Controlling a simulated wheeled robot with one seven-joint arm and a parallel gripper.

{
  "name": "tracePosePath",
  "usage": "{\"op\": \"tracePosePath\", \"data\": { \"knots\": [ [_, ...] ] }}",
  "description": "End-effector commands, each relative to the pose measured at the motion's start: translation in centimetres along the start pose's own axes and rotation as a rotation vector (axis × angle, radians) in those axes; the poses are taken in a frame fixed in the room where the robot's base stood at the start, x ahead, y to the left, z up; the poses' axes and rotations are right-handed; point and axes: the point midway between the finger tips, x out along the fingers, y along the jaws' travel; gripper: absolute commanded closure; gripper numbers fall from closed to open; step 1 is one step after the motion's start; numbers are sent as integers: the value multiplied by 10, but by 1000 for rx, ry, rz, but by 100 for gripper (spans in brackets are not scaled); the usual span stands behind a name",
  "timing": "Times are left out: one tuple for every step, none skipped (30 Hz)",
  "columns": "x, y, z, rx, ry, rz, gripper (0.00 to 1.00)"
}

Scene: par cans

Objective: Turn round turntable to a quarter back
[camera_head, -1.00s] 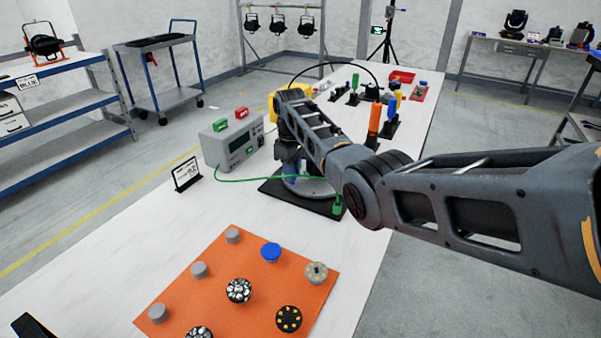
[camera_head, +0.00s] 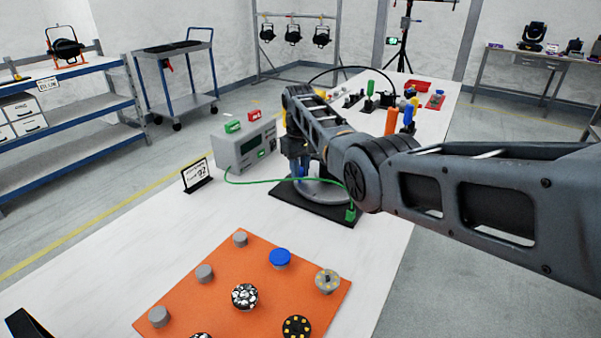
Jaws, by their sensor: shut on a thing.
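The round turntable (camera_head: 326,193) is a grey disc on a black base plate (camera_head: 318,210), on the white table beyond the orange mat. My arm crosses in front of it and hides its right and far parts. My gripper (camera_head: 298,168) points down at the disc's left far side. It is shut on a small upright part there, seemingly a blue peg; the fingers and the peg are hard to tell apart at this size. A green clip (camera_head: 350,213) sits at the base plate's right corner, with a green cable running to it.
A grey meter box (camera_head: 243,148) and a small sign (camera_head: 197,175) stand left of the turntable. The orange mat (camera_head: 210,298) in front holds several round knobs. Bare white table lies at the left.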

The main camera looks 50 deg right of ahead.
Motion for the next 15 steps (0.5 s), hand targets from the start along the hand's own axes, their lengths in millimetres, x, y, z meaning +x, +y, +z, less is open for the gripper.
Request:
{"op": "tracePosePath", "data": {
  "knots": [
    [2,0,0,2,-1,1,100],
    [2,0,0,4,-1,1,100],
    [1,0,0,5,-1,1,100],
    [1,0,0,6,-1,1,100],
    [1,0,0,7,-1,1,100],
    [1,0,0,8,-1,1,100],
    [1,0,0,8,-1,1,100],
    [1,0,0,8,-1,1,100],
    [1,0,0,8,-1,1,100],
    [1,0,0,8,-1,1,100],
    [1,0,0,8,-1,1,100],
    [1,0,0,8,-1,1,100],
    [1,0,0,8,-1,1,100],
    [1,0,0,8,-1,1,100],
    [1,0,0,8,-1,1,76]
  ]
}}
